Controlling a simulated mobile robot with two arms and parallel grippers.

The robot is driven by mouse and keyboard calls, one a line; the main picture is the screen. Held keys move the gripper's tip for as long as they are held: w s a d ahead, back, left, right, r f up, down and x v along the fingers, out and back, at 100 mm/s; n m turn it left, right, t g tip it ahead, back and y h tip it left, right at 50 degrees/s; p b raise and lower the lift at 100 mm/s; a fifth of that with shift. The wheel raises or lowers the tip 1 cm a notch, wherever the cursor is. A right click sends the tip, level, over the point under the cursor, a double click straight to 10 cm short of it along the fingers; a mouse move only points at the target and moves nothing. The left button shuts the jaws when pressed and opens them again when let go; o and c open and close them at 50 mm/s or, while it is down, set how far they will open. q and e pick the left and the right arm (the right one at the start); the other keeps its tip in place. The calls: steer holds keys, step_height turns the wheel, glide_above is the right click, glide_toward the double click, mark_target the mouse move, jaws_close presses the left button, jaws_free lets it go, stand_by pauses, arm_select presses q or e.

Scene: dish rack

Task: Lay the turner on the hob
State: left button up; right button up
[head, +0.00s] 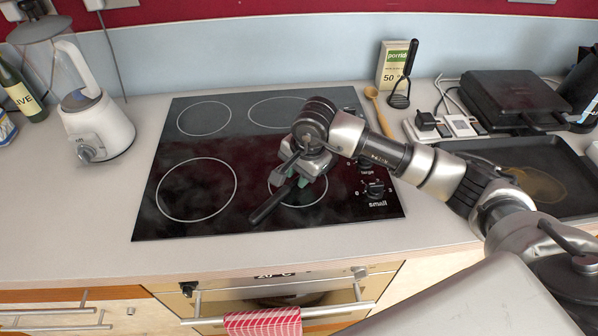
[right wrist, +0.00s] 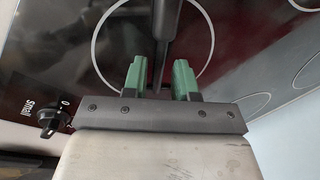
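The turner (head: 270,206) shows as a black handle slanting down to the left over the front of the black glass hob (head: 222,143). Its other end is hidden behind my right gripper (head: 300,174). In the right wrist view, the dark handle (right wrist: 168,30) runs between the green fingertips of my right gripper (right wrist: 160,80), over a white ring of the hob (right wrist: 235,60). The fingers stand apart, with gaps beside the handle. Whether the handle rests on the glass is hard to tell. My left gripper is out of view.
A white blender base (head: 97,128) stands left of the hob. A wooden spoon (head: 380,108), a black utensil (head: 404,75) and a porridge box (head: 392,62) are behind right. A black tray (head: 535,170) lies right. The hob's left half is clear.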

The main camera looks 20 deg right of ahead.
steer(key=o, duration=0.3)
steer(key=shift+o, duration=0.2)
step_height(320, 180, up, 11)
steer(key=s+d+b, duration=0.1)
steer(key=b, duration=0.1)
steer(key=shift+s+d+f, duration=0.2)
steer(key=shift+s, duration=0.1)
stand_by(0.5)
